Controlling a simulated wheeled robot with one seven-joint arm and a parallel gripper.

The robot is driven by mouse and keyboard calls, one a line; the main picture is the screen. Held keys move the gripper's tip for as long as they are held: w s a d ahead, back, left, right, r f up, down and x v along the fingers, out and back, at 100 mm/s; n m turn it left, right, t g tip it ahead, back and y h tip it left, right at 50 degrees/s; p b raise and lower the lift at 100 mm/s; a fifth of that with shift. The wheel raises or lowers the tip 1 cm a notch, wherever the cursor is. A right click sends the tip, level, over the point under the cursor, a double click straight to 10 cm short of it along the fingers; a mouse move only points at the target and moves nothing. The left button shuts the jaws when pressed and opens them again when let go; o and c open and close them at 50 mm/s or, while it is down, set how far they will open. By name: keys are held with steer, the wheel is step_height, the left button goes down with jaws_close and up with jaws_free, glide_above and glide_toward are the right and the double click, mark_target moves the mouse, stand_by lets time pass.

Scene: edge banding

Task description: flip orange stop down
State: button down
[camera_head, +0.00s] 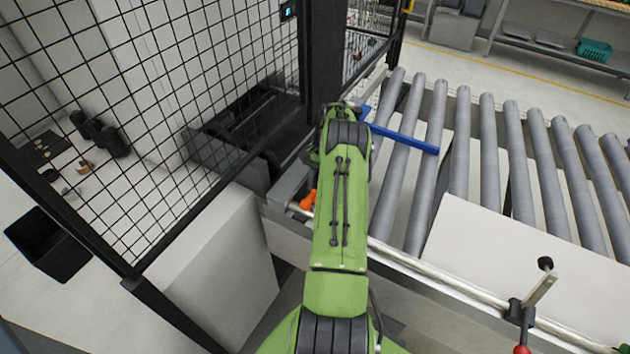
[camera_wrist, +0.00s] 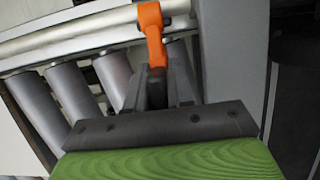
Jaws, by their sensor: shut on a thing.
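The orange stop (camera_wrist: 152,35) shows in the wrist view as a hooked lever with its rounded top at the pale rail (camera_wrist: 80,35). My gripper (camera_wrist: 157,85) is shut on the lower end of the stop, between its dark fingers. In the head view the orange stop (camera_head: 308,200) is a small orange piece at the left end of the conveyor's front rail, just left of my green arm. My arm hides the gripper in the head view.
A roller conveyor (camera_head: 485,130) fills the right side, with a white panel (camera_head: 500,260) on it and a blue bar (camera_head: 405,138) across its rollers. A black mesh fence (camera_head: 150,90) stands at left. A red-handled clamp (camera_head: 524,335) sits at the front rail.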

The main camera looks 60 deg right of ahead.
steer(key=shift+f, duration=0.1)
steer(key=c, duration=1.1)
jaws_free()
steer(key=p+v, duration=0.5)
steer(key=v, duration=0.7)
